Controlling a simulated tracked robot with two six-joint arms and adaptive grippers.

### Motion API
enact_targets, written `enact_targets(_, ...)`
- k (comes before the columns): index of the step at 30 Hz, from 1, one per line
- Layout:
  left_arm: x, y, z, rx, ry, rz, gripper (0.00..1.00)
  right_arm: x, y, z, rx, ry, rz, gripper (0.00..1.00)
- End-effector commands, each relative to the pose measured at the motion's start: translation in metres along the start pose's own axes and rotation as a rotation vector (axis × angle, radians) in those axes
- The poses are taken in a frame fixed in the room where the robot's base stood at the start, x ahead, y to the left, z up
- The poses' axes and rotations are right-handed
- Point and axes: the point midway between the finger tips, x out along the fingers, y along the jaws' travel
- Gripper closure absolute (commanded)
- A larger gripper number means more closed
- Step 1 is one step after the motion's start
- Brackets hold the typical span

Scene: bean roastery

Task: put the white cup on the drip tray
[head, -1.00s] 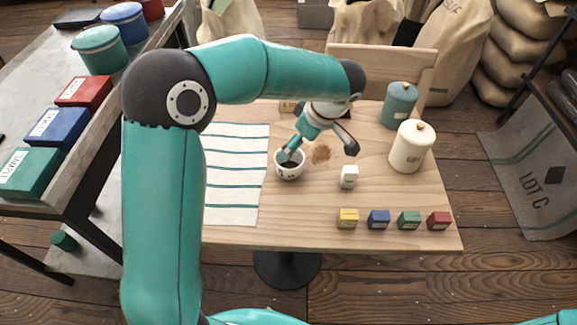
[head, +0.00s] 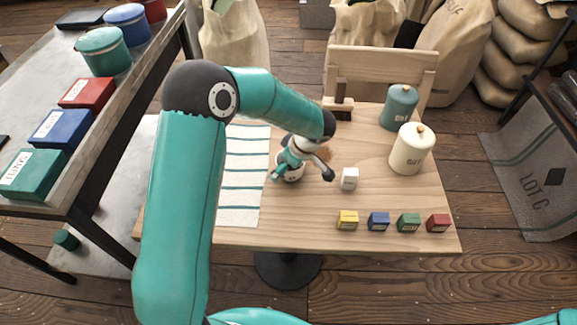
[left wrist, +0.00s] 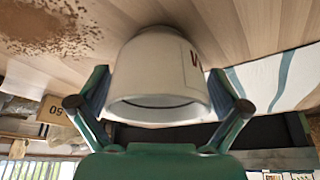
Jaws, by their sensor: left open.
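The white cup (head: 291,174) stands on the wooden table beside the striped cloth, partly hidden by my left gripper in the head view. My left gripper (head: 301,177) is down at the cup, with its fingers spread on either side. In the left wrist view the cup (left wrist: 160,75) fills the space between the two open fingers (left wrist: 160,100). The cup appears upside down there, with its rim toward the gripper's palm. I cannot see clear gaps or contact at the fingers. I cannot make out a drip tray. My right gripper is not in view.
A small white block (head: 349,179) stands right of the cup. Brown grounds (left wrist: 50,25) lie close to it. A cream canister (head: 411,149) and teal canister (head: 399,107) stand at the right. Several coloured blocks (head: 378,221) line the front. A brown wooden stand (head: 339,107) is at the back.

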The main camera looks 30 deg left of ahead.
Motion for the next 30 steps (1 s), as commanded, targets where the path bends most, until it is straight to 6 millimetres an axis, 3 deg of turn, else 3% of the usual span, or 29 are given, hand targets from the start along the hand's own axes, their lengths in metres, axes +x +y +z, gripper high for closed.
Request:
enact_targets(6, 0.0004, 0.0001, 0.0001, 0.0, 0.0, 0.001, 0.03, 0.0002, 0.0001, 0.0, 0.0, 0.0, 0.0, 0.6)
enact_targets(19, -0.0003, 0.0004, -0.0002, 0.0, 0.0, 0.001, 0.73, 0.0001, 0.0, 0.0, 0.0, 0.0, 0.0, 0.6)
enact_targets(30, -0.0067, 0.0008, -0.0029, -0.001, 0.0, 0.003, 0.73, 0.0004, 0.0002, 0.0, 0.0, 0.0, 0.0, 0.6)
